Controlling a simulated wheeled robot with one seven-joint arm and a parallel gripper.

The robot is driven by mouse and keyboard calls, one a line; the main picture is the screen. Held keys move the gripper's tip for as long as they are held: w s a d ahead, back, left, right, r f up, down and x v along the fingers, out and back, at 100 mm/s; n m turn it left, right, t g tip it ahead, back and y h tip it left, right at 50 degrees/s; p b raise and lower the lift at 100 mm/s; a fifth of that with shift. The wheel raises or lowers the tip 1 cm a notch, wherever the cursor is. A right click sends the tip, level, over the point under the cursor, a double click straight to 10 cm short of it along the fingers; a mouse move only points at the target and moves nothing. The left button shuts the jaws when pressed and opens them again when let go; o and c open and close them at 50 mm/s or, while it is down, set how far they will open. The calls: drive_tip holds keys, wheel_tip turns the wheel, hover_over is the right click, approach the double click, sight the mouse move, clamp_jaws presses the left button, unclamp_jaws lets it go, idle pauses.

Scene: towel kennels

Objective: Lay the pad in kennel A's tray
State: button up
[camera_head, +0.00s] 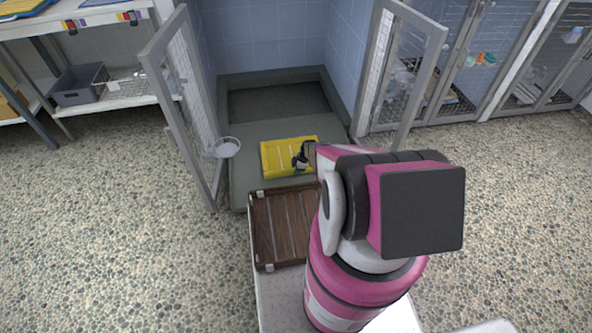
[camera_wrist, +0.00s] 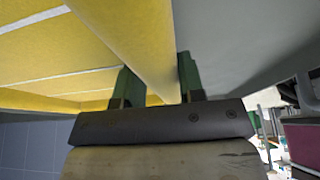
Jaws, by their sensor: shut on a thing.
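The yellow pad (camera_head: 281,157) with pale lines is over the front part of a grey-green tray-like base (camera_head: 240,187) in the open, blue-tiled kennel. No letter on this kennel is readable. My gripper (camera_head: 306,157) is at the pad's right side in the head view. In the wrist view, my gripper's green fingers (camera_wrist: 158,88) are shut on a rolled or thick edge of the pad (camera_wrist: 125,40). The head view does not show clearly whether the pad touches the base below it. My arm hides part of the base's right side.
Two mesh doors stand open, left (camera_head: 190,120) and right (camera_head: 405,75); a metal bowl (camera_head: 227,147) hangs at the left one. A brown slatted wooden rack (camera_head: 281,228) lies in front. Shelves with a grey bin (camera_head: 78,92) stand left. The pebbled floor is clear on both sides.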

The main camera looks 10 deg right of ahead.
drive_tip(key=shift+f, duration=0.25)
drive_tip(key=o, duration=1)
drive_tip(key=shift+r, duration=0.1)
drive_tip(key=shift+r, duration=0.3)
drive_tip(key=v, duration=1.3)
drive_tip(key=s+a+r+m+h, duration=0.1)
drive_tip(key=s+r+m, duration=0.5)
drive_tip(key=r, duration=0.6)
drive_tip(key=s+a+r+m+h, duration=0.2)
drive_tip(key=s+r+m, duration=0.4)
drive_tip(key=r, duration=0.6)
drive_tip(key=s+a+r+m+h, duration=0.1)
drive_tip(key=s+a+r+m, duration=0.1)
drive_tip(key=s+r+m, duration=0.4)
drive_tip(key=s+r, duration=0.3)
drive_tip(key=r, duration=0.3)
drive_tip(key=shift+s+r, duration=0.15)
drive_tip(key=shift+r, duration=0.25)
